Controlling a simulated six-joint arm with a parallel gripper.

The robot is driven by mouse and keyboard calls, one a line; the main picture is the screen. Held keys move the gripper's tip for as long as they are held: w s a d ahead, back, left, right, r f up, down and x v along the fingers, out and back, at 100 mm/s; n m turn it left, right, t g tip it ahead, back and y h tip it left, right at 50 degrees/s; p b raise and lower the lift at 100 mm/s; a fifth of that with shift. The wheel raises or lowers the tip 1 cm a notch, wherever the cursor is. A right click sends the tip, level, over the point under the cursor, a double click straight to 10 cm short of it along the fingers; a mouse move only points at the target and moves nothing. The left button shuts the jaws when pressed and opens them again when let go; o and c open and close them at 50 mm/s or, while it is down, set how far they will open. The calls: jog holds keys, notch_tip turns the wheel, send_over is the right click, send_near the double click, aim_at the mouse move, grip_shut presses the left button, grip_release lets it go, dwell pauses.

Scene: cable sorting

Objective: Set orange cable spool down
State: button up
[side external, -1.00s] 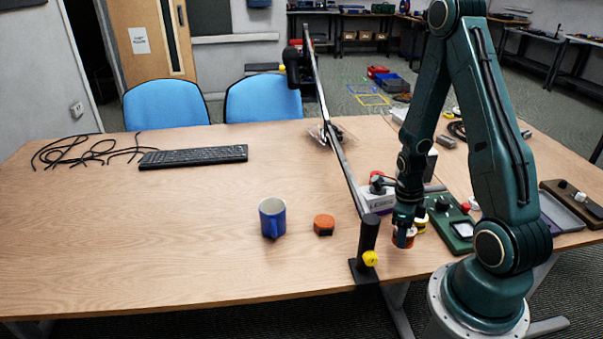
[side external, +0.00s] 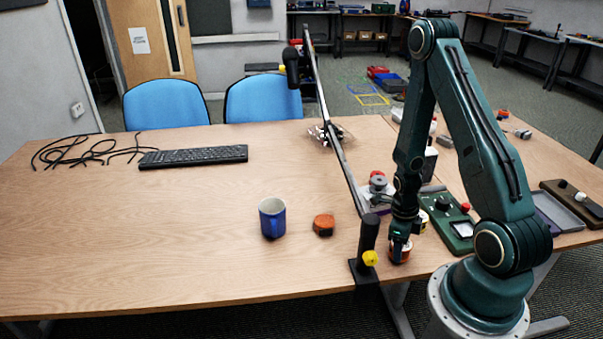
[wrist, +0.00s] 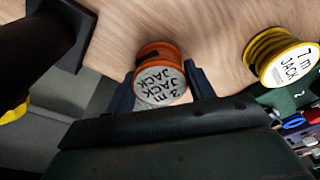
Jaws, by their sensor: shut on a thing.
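The orange cable spool (side external: 400,253) is under my gripper (side external: 400,240) near the table's front edge, right of the black lamp post. The spool looks low and roughly upright, at or just above the wood. I cannot tell whether its underside touches the table.
A yellow spool (wrist: 282,58) labelled "7 m JACK" stands right of the held spool, beside a green device (side external: 455,228). The lamp post (side external: 368,240) with a yellow knob is close on the left.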

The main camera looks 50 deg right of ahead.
jog(key=shift+f, duration=0.35)
jog(key=o, duration=1)
jog(key=shift+r, duration=0.1)
jog(key=shift+w+r, duration=0.25)
jog(key=shift+r, duration=1.75)
jog(key=shift+w+r, duration=0.25)
jog(key=shift+r, duration=1.75)
jog(key=shift+w+r, duration=0.25)
jog(key=shift+r, duration=1.75)
jog(key=shift+a+r, duration=0.1)
